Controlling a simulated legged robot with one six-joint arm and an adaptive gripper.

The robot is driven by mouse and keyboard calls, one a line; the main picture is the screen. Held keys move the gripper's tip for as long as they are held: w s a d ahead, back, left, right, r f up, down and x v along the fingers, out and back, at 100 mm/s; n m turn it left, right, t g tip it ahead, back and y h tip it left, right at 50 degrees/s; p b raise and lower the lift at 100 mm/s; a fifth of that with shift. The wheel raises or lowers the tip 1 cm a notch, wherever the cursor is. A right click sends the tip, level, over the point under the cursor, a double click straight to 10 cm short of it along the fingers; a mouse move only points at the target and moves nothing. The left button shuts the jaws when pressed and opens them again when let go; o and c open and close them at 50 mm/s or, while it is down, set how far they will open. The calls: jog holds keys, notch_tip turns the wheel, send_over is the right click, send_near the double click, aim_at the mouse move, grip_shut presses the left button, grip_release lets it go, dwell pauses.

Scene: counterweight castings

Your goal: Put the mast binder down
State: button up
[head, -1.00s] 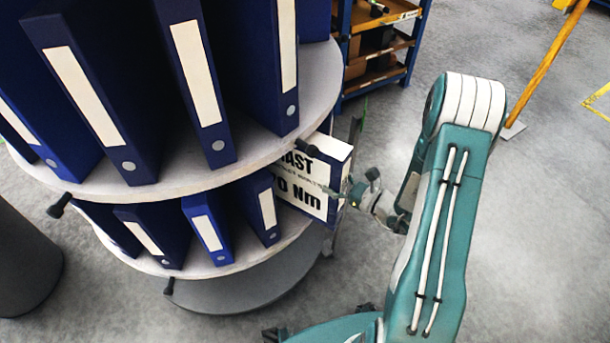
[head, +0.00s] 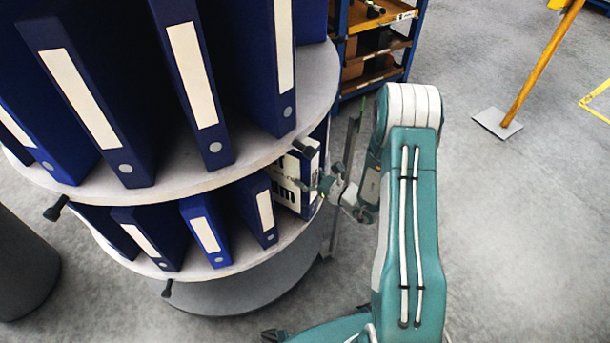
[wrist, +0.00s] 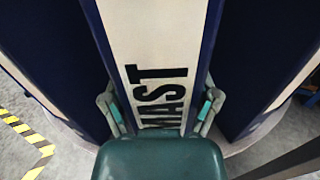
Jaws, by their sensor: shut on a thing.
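The mast binder (head: 288,187), dark blue with a white label and black lettering, is upright at the right end of the lower round shelf (head: 290,245). Much of it is under the upper shelf. In the wrist view its spine label (wrist: 155,45) reads MAST. My gripper (head: 322,186) is shut on the outer end of the binder. In the wrist view the fingers of my gripper (wrist: 160,108) lie on either side of the spine. The binder's lower edge is hard to see, so I cannot tell whether it rests on the shelf.
Several blue binders (head: 205,230) stand on the lower shelf to the left. The upper shelf (head: 230,165) with more binders is close above. The floor (head: 530,220) at the right is clear.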

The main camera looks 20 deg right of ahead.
jog(key=shift+d, duration=0.25)
jog(key=o, duration=1.2)
jog(key=shift+d+f, duration=0.1)
jog(key=shift+d, duration=0.05)
jog(key=shift+c, duration=0.2)
jog(key=shift+a, duration=0.45)
jog(key=v, duration=1.2)
jog(key=s+a+r+n+g, duration=0.4)
jog(key=a+r+n+g, duration=0.2)
jog(key=r+n+g, duration=0.15)
jog(key=s+a+r+n+g, duration=0.5)
jog(key=a+r+n+g, duration=0.1)
jog(key=r+n, duration=0.25)
jog(key=s+d+r+n+t+h, duration=0.4)
jog(key=s+r+n+t+h, duration=0.1)
jog(key=s+r+n+h, duration=0.4)
notch_tip(320, 180, up, 3)
jog(key=n+h, duration=0.2)
jog(key=h, duration=0.1)
jog(key=shift+s+n+t, duration=0.3)
jog(key=shift+s+t, duration=0.05)
jog(key=shift+d, duration=0.15)
